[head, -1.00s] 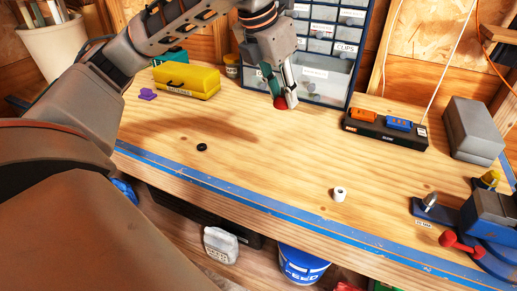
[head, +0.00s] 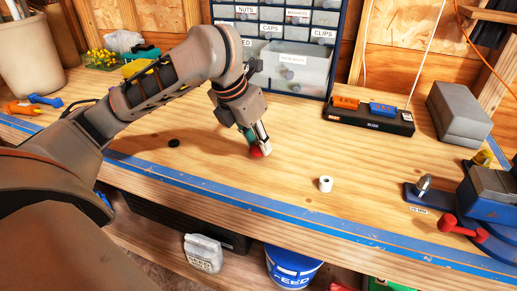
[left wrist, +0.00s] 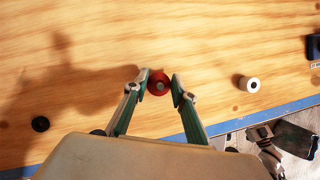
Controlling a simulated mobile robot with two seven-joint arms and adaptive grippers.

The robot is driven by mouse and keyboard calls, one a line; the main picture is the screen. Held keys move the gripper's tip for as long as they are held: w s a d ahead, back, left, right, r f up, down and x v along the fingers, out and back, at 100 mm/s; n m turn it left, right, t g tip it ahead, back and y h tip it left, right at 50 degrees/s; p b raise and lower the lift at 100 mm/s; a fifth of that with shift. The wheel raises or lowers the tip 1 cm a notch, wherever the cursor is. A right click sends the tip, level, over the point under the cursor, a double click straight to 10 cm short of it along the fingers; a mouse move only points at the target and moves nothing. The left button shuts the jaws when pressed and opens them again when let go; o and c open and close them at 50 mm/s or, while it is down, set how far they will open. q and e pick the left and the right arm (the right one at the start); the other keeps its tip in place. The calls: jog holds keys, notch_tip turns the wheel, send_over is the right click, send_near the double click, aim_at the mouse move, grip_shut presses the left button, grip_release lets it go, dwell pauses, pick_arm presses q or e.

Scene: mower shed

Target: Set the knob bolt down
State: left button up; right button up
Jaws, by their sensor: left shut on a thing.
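The knob bolt shows as a round red knob (head: 257,152) at the tips of my left gripper (head: 260,142). In the left wrist view the red knob (left wrist: 159,83) sits between the two fingertips of the left gripper (left wrist: 158,86), which are shut on it. The gripper points down over the middle of the wooden bench top (head: 330,150). Any bolt shank is hidden from me. I cannot tell whether the knob touches the wood.
A white spacer (head: 325,184) stands right of the gripper and a black ring (head: 173,143) lies left of it. The drawer cabinet (head: 340,45) is behind. A black tray (head: 372,118), a grey box (head: 458,114) and a blue vise (head: 488,200) take up the right side.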

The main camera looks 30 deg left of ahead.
pick_arm(q)
jog(key=shift+f, duration=0.95)
jog(key=shift+r, duration=0.1)
pick_arm(e)
jog(key=shift+w+d, duration=0.2)
jog(key=shift+w, duration=0.3)
pick_arm(q)
jog(key=o, duration=1)
jog(key=shift+r, duration=0.3)
jog(key=p+v, duration=0.5)
jog(key=v, duration=0.6)
jog(key=shift+r, duration=0.25)
pick_arm(e)
jog(key=r, duration=0.2)
jog(key=a+r, duration=0.1)
jog(key=r, duration=0.2)
jog(key=shift+s, duration=0.2)
pick_arm(q)
jog(key=shift+s+a, duration=0.1)
